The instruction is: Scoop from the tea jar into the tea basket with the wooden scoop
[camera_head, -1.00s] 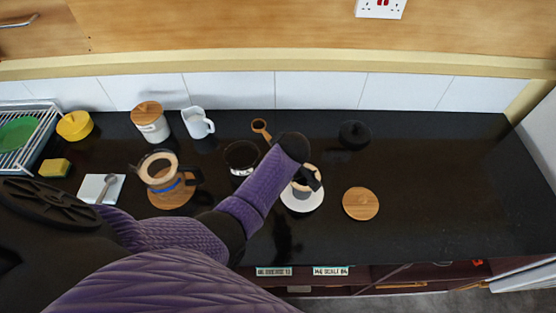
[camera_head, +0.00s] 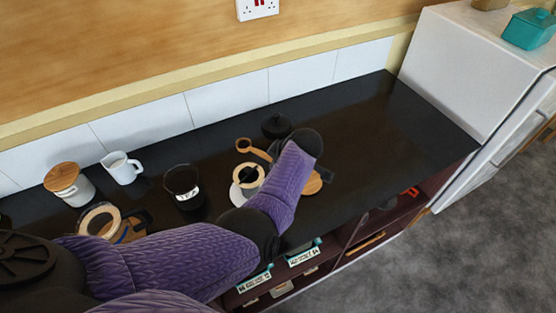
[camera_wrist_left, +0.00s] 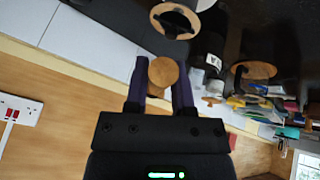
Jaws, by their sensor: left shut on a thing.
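My left gripper (camera_wrist_left: 160,85) is shut on the wooden scoop (camera_head: 244,144), just behind the tea basket in the head view. The scoop's round wooden end (camera_wrist_left: 163,72) shows between the fingers in the left wrist view; its contents cannot be told. The tea basket (camera_head: 240,169), with a pale ring rim and dark handle, stands on a white saucer (camera_head: 236,196); its rim (camera_wrist_left: 160,12) also shows in the wrist view. The dark tea jar (camera_head: 183,177), with a white label, stands open left of it. My right gripper is out of view.
A wooden lid (camera_head: 315,184) lies partly behind my arm. A black round object (camera_head: 276,126) sits at the back. A white pitcher (camera_head: 124,170), a wooden-lidded canister (camera_head: 77,192) and a ringed pot (camera_head: 98,213) stand left. The counter's right part (camera_head: 370,125) is clear.

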